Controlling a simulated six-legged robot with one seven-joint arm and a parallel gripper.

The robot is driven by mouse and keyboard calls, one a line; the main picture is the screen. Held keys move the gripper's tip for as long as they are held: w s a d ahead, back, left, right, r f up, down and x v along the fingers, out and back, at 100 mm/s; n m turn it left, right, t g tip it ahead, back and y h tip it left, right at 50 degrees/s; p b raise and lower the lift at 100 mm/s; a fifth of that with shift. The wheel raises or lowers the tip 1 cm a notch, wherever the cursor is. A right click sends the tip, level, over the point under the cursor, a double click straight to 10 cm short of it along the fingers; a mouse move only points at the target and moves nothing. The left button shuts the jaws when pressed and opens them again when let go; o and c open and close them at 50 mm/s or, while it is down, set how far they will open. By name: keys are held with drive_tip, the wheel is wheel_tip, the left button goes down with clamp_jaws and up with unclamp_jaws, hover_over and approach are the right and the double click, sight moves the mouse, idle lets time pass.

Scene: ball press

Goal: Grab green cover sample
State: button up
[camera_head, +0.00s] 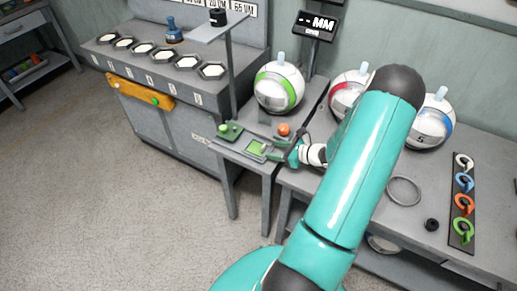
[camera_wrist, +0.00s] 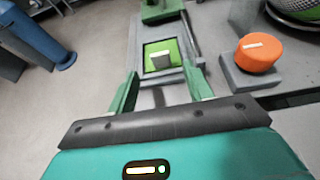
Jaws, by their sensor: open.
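A green square piece (camera_wrist: 173,47), which looks like the green cover sample, lies in a grey frame on the small stand; a pale block sits at its middle in the wrist view. It also shows small in the head view (camera_head: 256,148). My gripper (camera_wrist: 160,80) is open, with its two green fingers pointing toward the frame, one at each side of its near edge. Nothing is between the fingers. In the head view my gripper (camera_head: 279,152) is just right of the green piece. I cannot tell its height above the stand.
An orange button (camera_wrist: 259,53) on a grey base stands right of the frame. A green part (camera_head: 230,131) is at the stand's far left. A ball with a green band (camera_head: 279,87) stands behind. A bench with several hexagonal holders (camera_head: 144,48) is at left.

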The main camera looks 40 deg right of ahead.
sight(264, 147)
drive_tip(key=x, duration=0.4)
drive_tip(key=shift+w, duration=0.4)
drive_tip(key=c, duration=1.1)
drive_tip(key=shift+o, duration=0.2)
drive_tip(key=shift+r, duration=0.1)
